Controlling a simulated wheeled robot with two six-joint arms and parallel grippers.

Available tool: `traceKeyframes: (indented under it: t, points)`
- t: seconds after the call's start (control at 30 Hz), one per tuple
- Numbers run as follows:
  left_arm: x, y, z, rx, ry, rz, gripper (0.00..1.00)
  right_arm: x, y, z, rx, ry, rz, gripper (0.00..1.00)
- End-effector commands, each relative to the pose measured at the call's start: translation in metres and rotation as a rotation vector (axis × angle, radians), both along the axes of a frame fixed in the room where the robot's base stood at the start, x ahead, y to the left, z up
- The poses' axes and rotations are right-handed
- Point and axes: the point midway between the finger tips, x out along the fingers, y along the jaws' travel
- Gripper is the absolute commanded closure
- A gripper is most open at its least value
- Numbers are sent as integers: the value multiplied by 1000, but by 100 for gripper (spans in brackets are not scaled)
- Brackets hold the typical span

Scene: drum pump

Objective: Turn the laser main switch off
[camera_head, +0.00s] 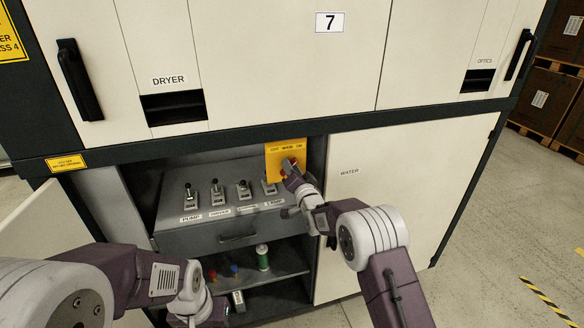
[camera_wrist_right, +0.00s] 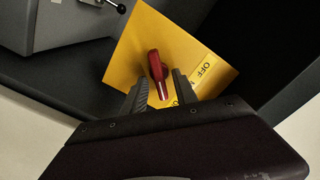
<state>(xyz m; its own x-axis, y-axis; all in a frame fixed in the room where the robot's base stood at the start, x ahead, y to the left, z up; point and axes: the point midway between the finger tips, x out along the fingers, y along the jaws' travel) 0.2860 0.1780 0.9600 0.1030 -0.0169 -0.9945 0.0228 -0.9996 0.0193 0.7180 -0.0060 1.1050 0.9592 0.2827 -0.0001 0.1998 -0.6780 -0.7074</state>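The laser main switch is a red handle (camera_wrist_right: 157,72) on a yellow plate (camera_head: 281,158) inside the open bay, right of the lever row. In the right wrist view the yellow plate (camera_wrist_right: 165,50) is tilted, with an "OFF" label right of the handle. My right gripper (camera_wrist_right: 160,88) is open, with one finger on each side of the handle's lower end. I cannot tell whether they touch it. In the head view my right gripper (camera_head: 289,168) covers part of the plate and the handle. My left gripper (camera_head: 208,314) is low at the bottom edge, its fingers not clear.
Several black-knobbed levers (camera_head: 216,190) stand on a grey panel left of the plate. Below are a drawer handle (camera_head: 238,238) and a shelf with a green bottle (camera_head: 262,257). A closed white "WATER" door (camera_head: 400,190) lies right. Open floor lies at the far right.

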Motion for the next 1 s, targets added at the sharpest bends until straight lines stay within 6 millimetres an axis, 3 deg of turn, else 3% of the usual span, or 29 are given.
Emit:
traceKeyframes:
  t: [0.13,0.27,0.67,1.0]
  points:
    - [0,0,0,0,0,0,64,0,0,0,0,0,0,65]
    - [0,0,0,0,0,0,64,0,0,0,0,0,0,99]
    - [0,0,-7,0,0,0,64,0,0,-2,-37,-10,-1,100]
    - [0,0,-37,0,0,0,64,-1,1,-4,-263,-79,0,100]
